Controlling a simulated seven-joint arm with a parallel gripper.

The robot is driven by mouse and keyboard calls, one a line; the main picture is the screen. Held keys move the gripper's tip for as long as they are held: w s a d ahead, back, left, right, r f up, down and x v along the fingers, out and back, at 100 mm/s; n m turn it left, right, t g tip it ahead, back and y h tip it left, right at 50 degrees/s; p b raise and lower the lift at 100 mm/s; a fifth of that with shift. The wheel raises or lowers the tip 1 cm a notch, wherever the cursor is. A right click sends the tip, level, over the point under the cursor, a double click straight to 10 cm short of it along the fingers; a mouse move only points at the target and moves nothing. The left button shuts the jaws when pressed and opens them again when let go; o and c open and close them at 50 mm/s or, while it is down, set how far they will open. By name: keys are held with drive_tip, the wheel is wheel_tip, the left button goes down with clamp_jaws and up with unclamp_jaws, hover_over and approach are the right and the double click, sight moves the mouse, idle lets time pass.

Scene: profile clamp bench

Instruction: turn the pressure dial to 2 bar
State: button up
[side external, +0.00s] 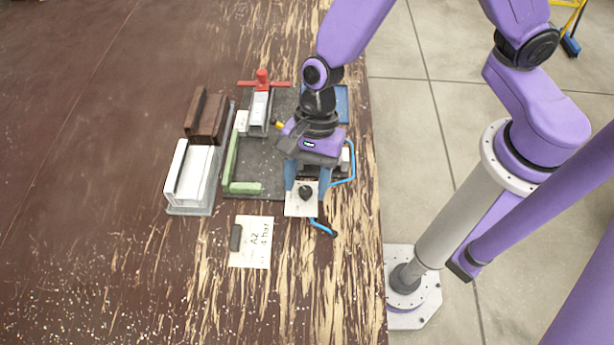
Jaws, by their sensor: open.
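The pressure dial is a black knob (305,192) on a pale plate (293,209) at the front of the clamp fixture. Its scale and pointer are too small to read. My gripper (307,188) points down at the plate, its two blue fingers on either side above the knob. The fingers are apart, with nothing held between them. I cannot tell whether they touch the knob. My gripper body hides part of the fixture behind the dial.
The clamp (262,80) has a red handle. White and brown profiles (206,115) sit in a grey holder at left. A blue hose (322,227) ends near the dial.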

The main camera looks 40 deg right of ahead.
clamp_jaws()
